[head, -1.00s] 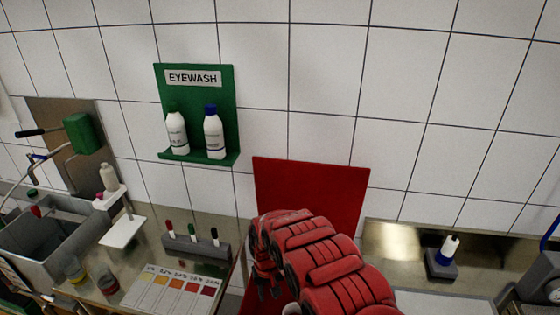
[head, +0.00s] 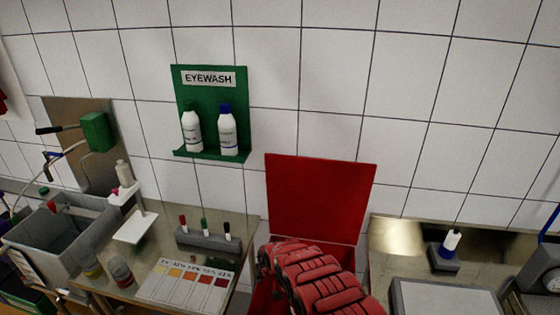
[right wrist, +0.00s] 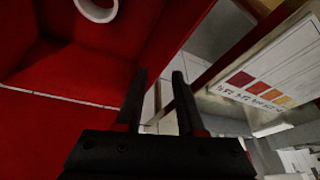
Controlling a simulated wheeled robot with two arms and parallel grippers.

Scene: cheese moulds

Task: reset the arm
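My right arm reaches in from the bottom of the head view, in front of the red box with its raised red lid (head: 320,195). In that view its gripper is mostly hidden behind the arm and the box. In the right wrist view, my right gripper (right wrist: 159,76) shows two dark fingers with a gap between them and nothing held. Red box walls (right wrist: 60,110) fill the left of that view, with a white ring (right wrist: 97,9) at the top. My left gripper is not in view.
A colour chart (head: 188,287) and a marker rack (head: 208,240) lie left of the red box. A grey sink (head: 50,240) stands farther left. A steel counter (head: 395,240) is at the right. The eyewash shelf (head: 211,112) hangs on the tiled wall.

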